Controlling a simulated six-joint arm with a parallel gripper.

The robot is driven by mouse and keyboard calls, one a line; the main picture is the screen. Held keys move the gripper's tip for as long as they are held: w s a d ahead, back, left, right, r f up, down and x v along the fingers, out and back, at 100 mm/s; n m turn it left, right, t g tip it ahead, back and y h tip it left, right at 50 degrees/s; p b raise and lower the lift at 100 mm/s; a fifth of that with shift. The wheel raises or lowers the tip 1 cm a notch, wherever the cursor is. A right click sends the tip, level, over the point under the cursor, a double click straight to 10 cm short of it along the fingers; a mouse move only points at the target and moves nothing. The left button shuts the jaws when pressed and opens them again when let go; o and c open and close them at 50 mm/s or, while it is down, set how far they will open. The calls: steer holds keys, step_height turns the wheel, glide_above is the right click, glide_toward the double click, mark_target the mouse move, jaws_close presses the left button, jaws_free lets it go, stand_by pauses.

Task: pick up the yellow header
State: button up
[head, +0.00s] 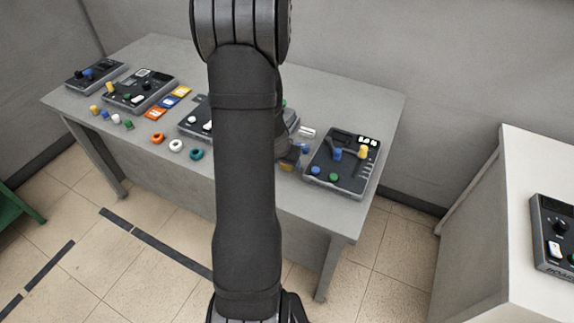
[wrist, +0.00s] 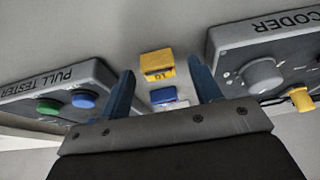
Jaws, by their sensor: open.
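The yellow header (wrist: 157,65) is a small block with dark marks on its near face, lying on the grey table in the wrist view. My gripper (wrist: 162,70) is open, with one blue finger on each side of the header in the picture. I see no contact between fingers and header; the height gap is hard to judge. A blue block (wrist: 163,96) with a pale piece below it shows nearer the gripper's base, also between the fingers. In the head view my arm covers much of the table's middle, and a yellow patch (head: 286,164) shows beside it.
The pull tester (wrist: 60,90) stands left of my gripper and the coder box (wrist: 265,65), with a yellow knob (wrist: 301,99), stands right. In the head view, orange, white and teal rings (head: 176,146) lie near the table's front edge. Several boxes stand at the left.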

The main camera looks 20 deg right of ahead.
steer(key=shift+d+f, duration=0.1)
steer(key=shift+f, duration=0.1)
steer(key=shift+c, duration=0.2)
steer(key=c, duration=1)
steer(key=shift+w+r, duration=0.1)
